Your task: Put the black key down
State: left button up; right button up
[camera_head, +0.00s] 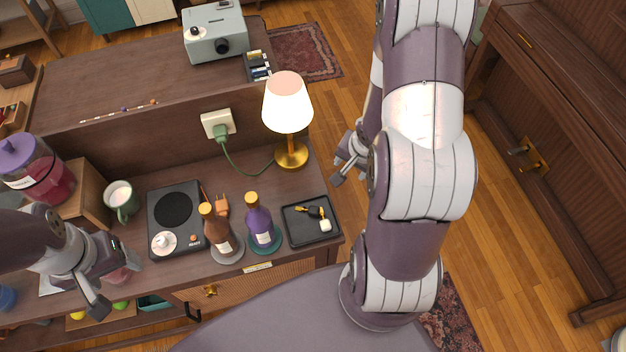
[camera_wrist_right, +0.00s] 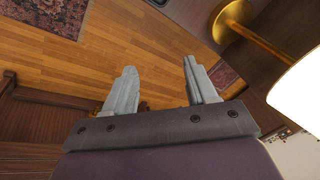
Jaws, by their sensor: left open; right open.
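A small key with black and yellow parts (camera_head: 314,211) lies in the black tray (camera_head: 296,234) at the right end of the cabinet top. A white piece (camera_head: 325,226) lies beside it; I cannot tell whether they are joined. My right gripper (camera_head: 347,178) is open beyond the cabinet's right edge, partly hidden by my arm. In the right wrist view its two fingers (camera_wrist_right: 160,80) are apart with nothing between them. My left gripper (camera_head: 118,282) is open and empty over the cabinet's front left part, left of the hot plate.
A lit lamp (camera_head: 288,103) stands behind the tray. A purple bottle (camera_head: 260,226) and a brown bottle (camera_head: 216,230) stand left of it. A hot plate (camera_head: 174,240), a green mug (camera_head: 122,200) and a jar (camera_head: 42,170) are farther left. Wooden floor lies right of the cabinet.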

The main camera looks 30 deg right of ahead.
pick_arm(q)
jog(key=shift+s+a+f+b, duration=0.2)
jog(key=shift+s+f+b, duration=0.05)
jog(key=shift+f+b, duration=0.5)
pick_arm(e)
jog(key=s+a+r+n+g, duration=0.1)
jog(key=s+a+r+n, duration=0.1)
jog(key=a+r+n, duration=0.3)
jog(key=s+a+r+n+g, duration=0.1)
jog(key=s+a+r+n, duration=0.1)
jog(key=a+r+n, duration=0.2)
jog(key=a+n, duration=0.3)
jog(key=a, duration=0.2)
jog(key=shift+a+r, duration=0.3)
jog(key=shift+r, duration=0.1)
